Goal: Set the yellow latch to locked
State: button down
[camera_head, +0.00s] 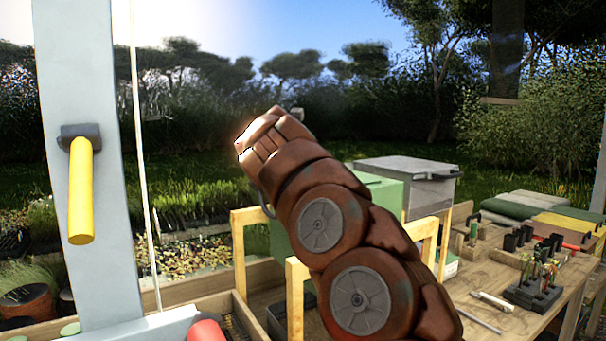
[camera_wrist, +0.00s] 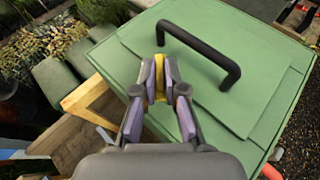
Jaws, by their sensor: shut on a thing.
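My gripper (camera_wrist: 160,92) is over the lid of a green box (camera_wrist: 205,85) in the wrist view. Its fingers are shut on a small yellow piece (camera_wrist: 160,76), which looks like part of the yellow latch. The fingers hide most of it, so its setting cannot be told. A black bar handle (camera_wrist: 205,52) on the lid is just right of the fingers. In the head view, my arm hides part of the green box (camera_head: 383,194), and my gripper is not clearly visible. A yellow lever (camera_head: 81,190) hangs down from a grey mount on a pale post at the left.
A grey lidded box (camera_head: 405,170) stands behind the green box. Yellow wooden posts (camera_head: 238,262) stand near my arm. The bench (camera_head: 470,290) at the right holds a black tube rack (camera_head: 533,295) and small tools. A red rounded thing (camera_head: 205,331) is at the bottom left.

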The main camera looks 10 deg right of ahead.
jog(key=shift+a+m+g+h, duration=0.1)
jog(key=shift+m+g+h, duration=0.5)
jog(key=shift+m+h, duration=0.35)
jog(key=shift+m+g+h+p, duration=0.4)
jog(key=shift+m+h+p, duration=0.05)
jog(key=shift+m, duration=0.1)
jog(key=c, duration=1.2)
grip_release()
jog(key=shift+c, duration=0.2)
jog(key=shift+n+t+y+b, duration=0.4)
jog(key=shift+n+t+y, duration=0.2)
jog(key=shift+n+y, duration=0.2)
